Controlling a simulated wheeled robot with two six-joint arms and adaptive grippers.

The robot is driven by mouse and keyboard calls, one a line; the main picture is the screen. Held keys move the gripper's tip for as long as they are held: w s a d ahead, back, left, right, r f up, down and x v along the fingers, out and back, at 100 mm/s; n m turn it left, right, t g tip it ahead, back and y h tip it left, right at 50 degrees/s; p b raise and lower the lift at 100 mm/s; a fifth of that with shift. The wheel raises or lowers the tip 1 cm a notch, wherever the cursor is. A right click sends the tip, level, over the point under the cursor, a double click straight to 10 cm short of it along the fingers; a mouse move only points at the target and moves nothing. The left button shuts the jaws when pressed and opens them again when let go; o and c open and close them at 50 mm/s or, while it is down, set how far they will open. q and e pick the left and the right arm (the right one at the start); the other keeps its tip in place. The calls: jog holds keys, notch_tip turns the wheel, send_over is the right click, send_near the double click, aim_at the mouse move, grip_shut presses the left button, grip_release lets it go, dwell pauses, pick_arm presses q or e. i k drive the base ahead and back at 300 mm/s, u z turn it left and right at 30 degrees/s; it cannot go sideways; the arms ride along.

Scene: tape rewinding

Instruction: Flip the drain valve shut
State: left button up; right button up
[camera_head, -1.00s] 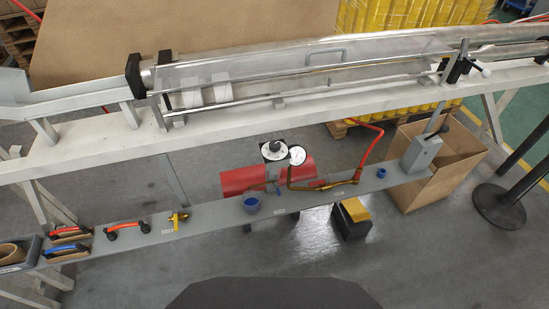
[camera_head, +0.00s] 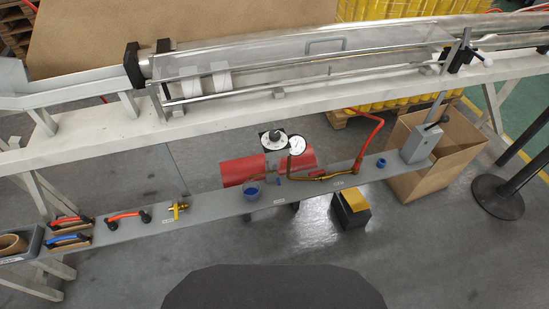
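No part is marked clearly as the drain valve. A small brass fitting with a cross-shaped handle (camera_head: 178,209) sits on the left part of the grey shelf (camera_head: 220,207). A brass pipe run with a fitting (camera_head: 325,177) lies further right and joins a red hose (camera_head: 372,138). Whether either one is the drain valve, and how its handle is set, is too small to tell. Neither of my grippers is in view.
A cardboard box (camera_head: 455,155) is right. Floor in front is partly clear.

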aim_at(276, 175)
jog(key=u, duration=2.3)
jog(key=i, duration=0.75)
jog(key=z, duration=2.5)
